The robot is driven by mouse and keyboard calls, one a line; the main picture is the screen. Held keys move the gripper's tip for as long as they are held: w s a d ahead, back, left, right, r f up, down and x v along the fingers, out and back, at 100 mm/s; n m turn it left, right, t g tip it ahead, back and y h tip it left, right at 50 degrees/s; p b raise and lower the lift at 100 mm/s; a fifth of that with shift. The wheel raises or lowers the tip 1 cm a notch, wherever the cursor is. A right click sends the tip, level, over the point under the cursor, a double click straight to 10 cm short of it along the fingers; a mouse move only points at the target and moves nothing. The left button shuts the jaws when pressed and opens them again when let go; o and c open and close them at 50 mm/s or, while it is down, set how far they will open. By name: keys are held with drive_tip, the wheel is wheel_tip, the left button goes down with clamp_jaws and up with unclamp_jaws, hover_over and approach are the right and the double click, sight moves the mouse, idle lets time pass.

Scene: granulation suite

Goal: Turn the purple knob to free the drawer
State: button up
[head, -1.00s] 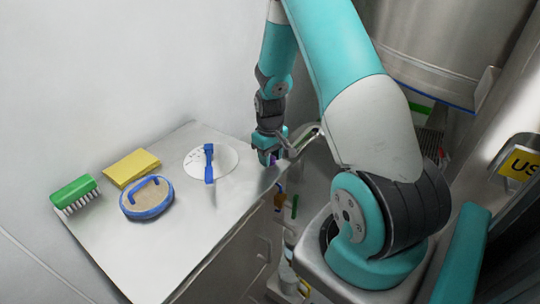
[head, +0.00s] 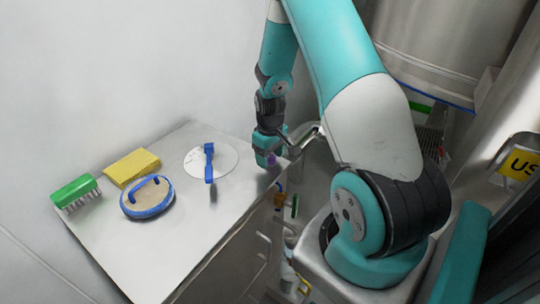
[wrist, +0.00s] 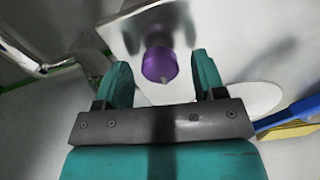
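The purple knob (wrist: 159,64) shows in the wrist view, in front of a shiny metal plate (wrist: 128,27). My gripper (wrist: 160,75) is open, with one teal finger to each side of the knob in the picture. Clear gaps show between the knob and both fingers; I cannot tell how deep the knob sits between them. In the head view a bit of purple (head: 271,160) shows at my gripper, by the far right corner of the cabinet top. The drawer cannot be made out clearly; the cabinet front (head: 240,255) is seen at a steep angle.
On the cabinet top (head: 160,245) are a green brush (head: 75,190), a yellow sponge (head: 131,167), a blue-rimmed oval pad (head: 147,199) and a white disc (head: 228,161) with a blue tool (head: 209,165). Small items lie low beside the cabinet. The top's front part is bare.

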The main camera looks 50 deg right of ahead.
sight(270, 157)
wheel_tip(270, 157, up, 17)
drive_tip(key=shift+r, duration=0.2)
idle(0.5)
drive_tip(key=shift+a, duration=0.1)
idle(0.3)
drive_tip(key=s+a+r+n+y, duration=0.1)
drive_tip(key=s+a+r+n, duration=0.1)
drive_tip(key=a, duration=1.1)
drive_tip(key=s+a+r+n+y, duration=0.1)
drive_tip(key=s+a+r+n, duration=0.2)
drive_tip(key=a, duration=1)
drive_tip(key=s+r, duration=0.2)
drive_tip(key=s, duration=0.2)
drive_tip(key=shift+r+t+y, duration=0.2)
drive_tip(key=shift+t+y, duration=0.2)
drive_tip(key=s+a, duration=0.2)
drive_tip(key=s, duration=0.1)
drive_tip(key=s+a+n+y, duration=0.1)
drive_tip(key=s+a, duration=0.1)
drive_tip(key=s, duration=0.1)
drive_tip(key=s+a+r+n, duration=0.1)
drive_tip(key=s+a, duration=0.1)
drive_tip(key=s, duration=0.1)
drive_tip(key=shift+a+g, duration=0.15)
drive_tip(key=shift+g, duration=0.25)
drive_tip(key=shift+c, duration=0.2)
